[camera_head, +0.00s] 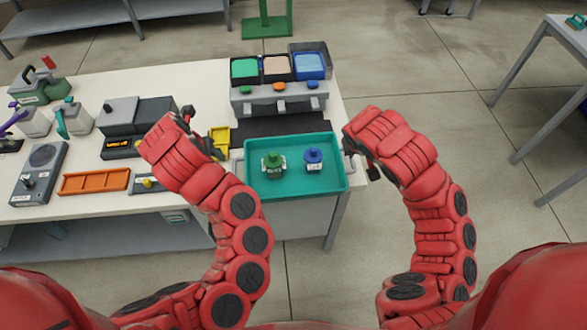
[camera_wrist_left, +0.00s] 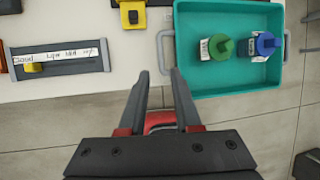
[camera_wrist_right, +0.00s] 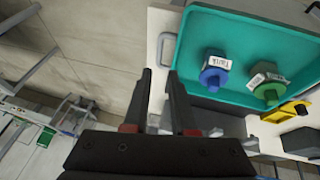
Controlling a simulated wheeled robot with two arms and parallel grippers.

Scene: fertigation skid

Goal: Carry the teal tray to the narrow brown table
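The teal tray (camera_head: 332,181) sits at the right end of the white bench. It holds a green-capped bottle (camera_head: 273,164) and a blue-capped bottle (camera_head: 313,159), both upright. My left gripper (camera_wrist_left: 160,74) is open and empty by the tray's grey left handle (camera_wrist_left: 161,50). My right gripper (camera_wrist_right: 159,72) is open and empty by the grey handle (camera_wrist_right: 161,50) at the other end. Each handle shows just ahead of the fingertips; I cannot tell the remaining gap. In the head view, the wrists largely hide the fingers. No narrow brown table is recognizable in view.
Behind the tray stands a grey unit (camera_head: 280,99) with green, tan and blue bins. An orange tray (camera_head: 95,181) and several devices fill the bench's left part. A grey table (camera_head: 567,33) stands at far right. Open tiled floor (camera_head: 440,75) lies between.

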